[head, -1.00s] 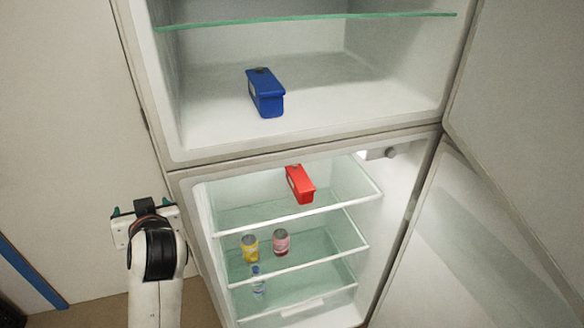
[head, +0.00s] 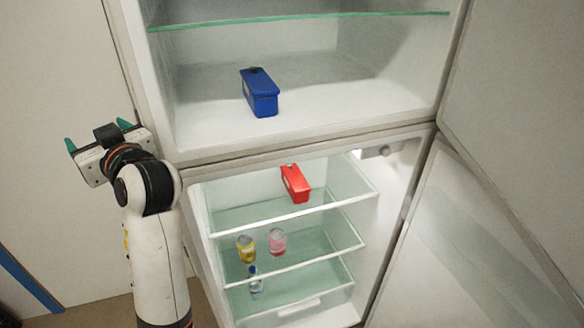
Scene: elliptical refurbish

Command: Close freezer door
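A two-compartment white fridge-freezer (head: 300,141) stands open in front of me. Its upper door (head: 520,110) is swung wide open on the right. Its lower door (head: 465,245) is also open on the right, below the upper one. The frames carry no label telling which compartment is the freezer. My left gripper (head: 97,134) is raised at the left, beside the cabinet's left side and apart from both doors. Its green fingers are spread apart with nothing seen between them. My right gripper is out of view.
The upper compartment holds a blue box (head: 259,93) below a glass shelf (head: 300,19). The lower one holds a red box (head: 295,184), a yellow can (head: 246,249), a pink can (head: 277,242) and a small bottle (head: 255,281). A pale wall is at left.

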